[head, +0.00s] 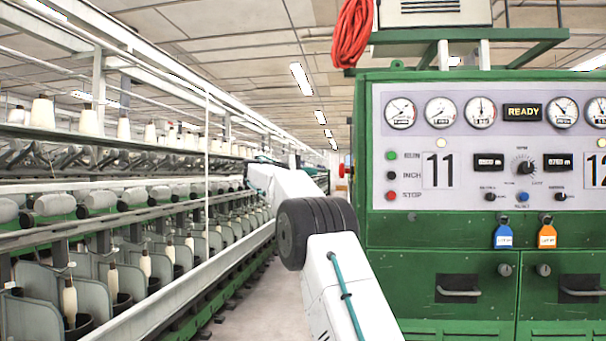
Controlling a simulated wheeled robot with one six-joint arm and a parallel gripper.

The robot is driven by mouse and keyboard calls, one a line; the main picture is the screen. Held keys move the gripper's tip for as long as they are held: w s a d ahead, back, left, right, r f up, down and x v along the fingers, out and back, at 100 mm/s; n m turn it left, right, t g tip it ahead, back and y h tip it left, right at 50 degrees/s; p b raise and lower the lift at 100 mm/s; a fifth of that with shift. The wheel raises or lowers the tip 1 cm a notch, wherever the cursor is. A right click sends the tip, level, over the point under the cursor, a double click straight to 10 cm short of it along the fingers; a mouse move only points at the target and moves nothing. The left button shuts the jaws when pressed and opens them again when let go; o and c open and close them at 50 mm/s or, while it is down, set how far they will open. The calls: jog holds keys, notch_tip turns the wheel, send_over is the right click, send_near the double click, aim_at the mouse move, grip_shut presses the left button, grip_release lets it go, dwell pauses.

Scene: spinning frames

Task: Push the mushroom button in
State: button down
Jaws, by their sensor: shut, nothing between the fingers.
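On the left of the green machine's control panel (450,220) sits a column of small round buttons: a green one marked RUN (391,156), a black one marked INCH (391,176) and a red one marked STOP (391,195). A small blue button (522,197) sits below the middle dial. My white arm rises from the bottom centre, bends at a dark ribbed joint and reaches away to the left of the panel. My gripper's fingers cannot be made out.
The green cabinet (430,290) fills the right side, with blue (503,237) and orange (547,236) tags hanging on it. A long spinning frame (120,225) with bobbins runs along the left. A narrow aisle floor (265,305) lies between them. Red cable (352,35) hangs at the cabinet's top left.

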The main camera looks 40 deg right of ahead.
jog(key=s+d, duration=0.3)
jog(key=d, duration=0.3)
jog(key=shift+s+d, duration=0.15)
jog(key=shift+d, duration=0.15)
jog(key=shift+s+d, duration=0.8)
jog(key=shift+s, duration=0.1)
jog(key=w+a, duration=0.4)
jog(key=a, duration=0.9)
jog(key=shift+w+a, duration=0.15)
jog(key=shift+w, duration=0.05)
jog(key=shift+f, duration=0.1)
